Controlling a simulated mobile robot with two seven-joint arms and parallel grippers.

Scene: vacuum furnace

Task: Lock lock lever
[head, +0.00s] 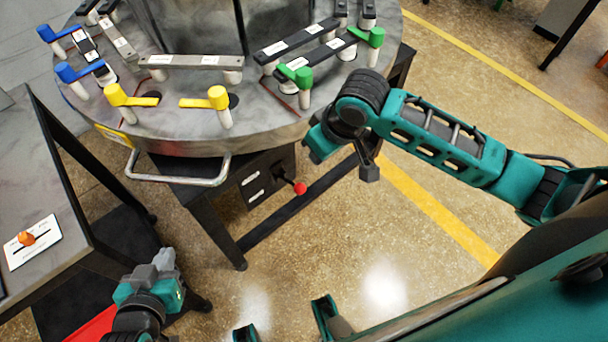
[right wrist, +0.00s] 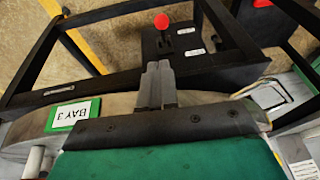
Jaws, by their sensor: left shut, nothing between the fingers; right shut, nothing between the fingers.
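A lever with a red ball knob (head: 299,188) sticks out of a dark slotted panel (head: 268,178) under the round furnace table. In the right wrist view its red knob (right wrist: 161,21) shows beyond the fingertips, apart from them. My right gripper (right wrist: 157,72) is shut and empty, with its fingers pointing towards the panel. In the head view the right hand (head: 320,143) is in front of the table rim, above and right of the knob; its fingertips are hidden. My left gripper (head: 163,259) is shut and empty, low at the left, well away from the lever.
The round table (head: 180,135) carries blue, yellow and green handles. A metal bar handle (head: 185,178) juts from its front. Black frame legs (head: 222,225) stand below. A side table (head: 40,185) with an orange knob (head: 26,239) is at left. The floor in front is clear.

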